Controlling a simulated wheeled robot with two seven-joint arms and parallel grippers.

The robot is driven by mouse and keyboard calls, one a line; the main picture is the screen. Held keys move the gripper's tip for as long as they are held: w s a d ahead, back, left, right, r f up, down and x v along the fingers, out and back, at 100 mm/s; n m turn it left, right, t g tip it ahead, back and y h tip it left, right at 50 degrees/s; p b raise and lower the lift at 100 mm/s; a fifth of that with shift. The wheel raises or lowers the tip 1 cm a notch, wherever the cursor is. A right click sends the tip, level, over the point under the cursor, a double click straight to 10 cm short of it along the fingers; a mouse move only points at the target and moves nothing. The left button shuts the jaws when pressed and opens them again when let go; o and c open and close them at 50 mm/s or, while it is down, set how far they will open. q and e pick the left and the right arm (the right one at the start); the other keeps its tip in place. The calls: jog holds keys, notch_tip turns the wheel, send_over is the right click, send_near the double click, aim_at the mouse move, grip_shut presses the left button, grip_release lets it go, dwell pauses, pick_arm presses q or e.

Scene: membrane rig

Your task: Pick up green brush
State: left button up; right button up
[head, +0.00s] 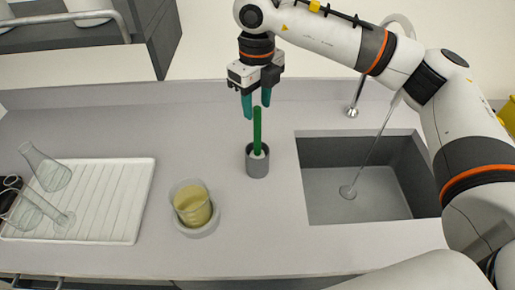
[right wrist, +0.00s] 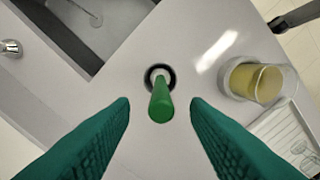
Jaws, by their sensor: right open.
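The green brush (head: 257,128) stands upright in a grey cup (head: 257,165) on the counter, left of the sink. Only its green handle shows clearly; its lower end is hidden in the cup. In the right wrist view the brush (right wrist: 161,100) is seen from above, its top in the gap between the fingers. My right gripper (head: 256,108) is open and empty, with its teal fingers pointing down at about the brush's top. In the right wrist view the open fingers (right wrist: 160,112) lie to either side of the brush, not touching it. My left gripper is not in view.
A beaker of yellowish liquid (head: 192,206) stands on a round grey base (head: 203,228) left of the cup. A white ribbed drying rack (head: 112,200) holds glass flasks (head: 48,170) at the left. The sink (head: 350,185) and its faucet (head: 352,108) are at the right.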

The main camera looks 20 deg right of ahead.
jog(key=p, duration=0.3)
send_over(257, 142)
notch_tip(257, 142, down, 5)
jog(key=shift+w+d+f, duration=0.25)
jog(key=shift+w, duration=0.15)
grip_shut()
